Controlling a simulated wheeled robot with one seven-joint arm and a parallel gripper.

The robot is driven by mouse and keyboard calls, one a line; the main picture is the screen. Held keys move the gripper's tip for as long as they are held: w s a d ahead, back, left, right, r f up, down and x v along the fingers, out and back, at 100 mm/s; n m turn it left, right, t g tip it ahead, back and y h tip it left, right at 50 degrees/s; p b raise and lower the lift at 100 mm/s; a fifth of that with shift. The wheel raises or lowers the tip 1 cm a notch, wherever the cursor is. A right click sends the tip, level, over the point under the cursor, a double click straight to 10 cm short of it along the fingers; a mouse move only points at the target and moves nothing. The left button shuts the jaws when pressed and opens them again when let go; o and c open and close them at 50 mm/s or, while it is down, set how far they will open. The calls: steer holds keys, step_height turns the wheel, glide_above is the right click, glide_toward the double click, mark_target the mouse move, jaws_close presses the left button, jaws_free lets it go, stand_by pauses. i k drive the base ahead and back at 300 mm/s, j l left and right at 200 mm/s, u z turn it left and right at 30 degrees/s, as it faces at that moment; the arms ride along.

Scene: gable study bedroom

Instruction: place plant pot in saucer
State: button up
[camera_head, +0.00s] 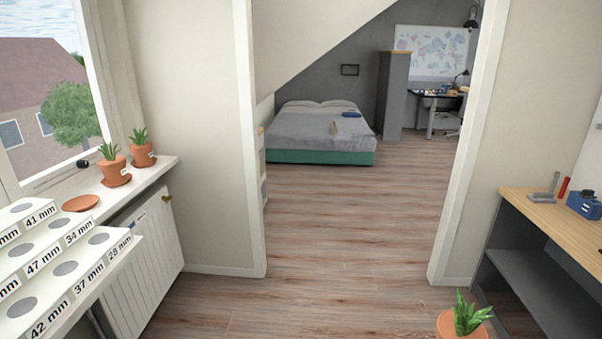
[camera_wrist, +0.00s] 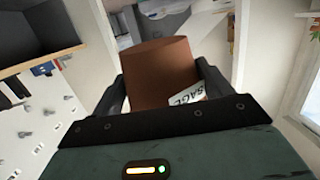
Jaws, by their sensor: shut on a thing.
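My gripper (camera_wrist: 163,85) is shut on a terracotta plant pot (camera_wrist: 158,65), one finger on each side, in the wrist view. A white label reading "SAGE" (camera_wrist: 188,93) is on the pot. A pot with a green plant (camera_head: 463,322) shows at the bottom edge of the head view, cut off below; it appears to be the held one. My gripper is not visible there. An empty terracotta saucer (camera_head: 81,203) lies on the white window sill (camera_head: 150,176) at the left, far from the pot.
Two potted plants (camera_head: 115,172) (camera_head: 142,153) stand on the sill behind the saucer. A white stepped rack with size labels (camera_head: 60,262) is in front of it. A radiator (camera_head: 150,255) is below. A wooden-topped desk (camera_head: 555,212) is at right. The floor between is clear.

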mark_target(81, 205)
steer(key=i+u, duration=0.5)
steer(key=i+l+u, duration=0.25)
steer(key=u, duration=0.2)
steer(key=i+l+u, duration=0.8)
steer(key=u, duration=0.15)
steer(key=i+l+u, duration=0.25)
steer(key=l+u, duration=0.2)
steer(key=i+l+u, duration=0.2)
steer(key=l+u, duration=0.25)
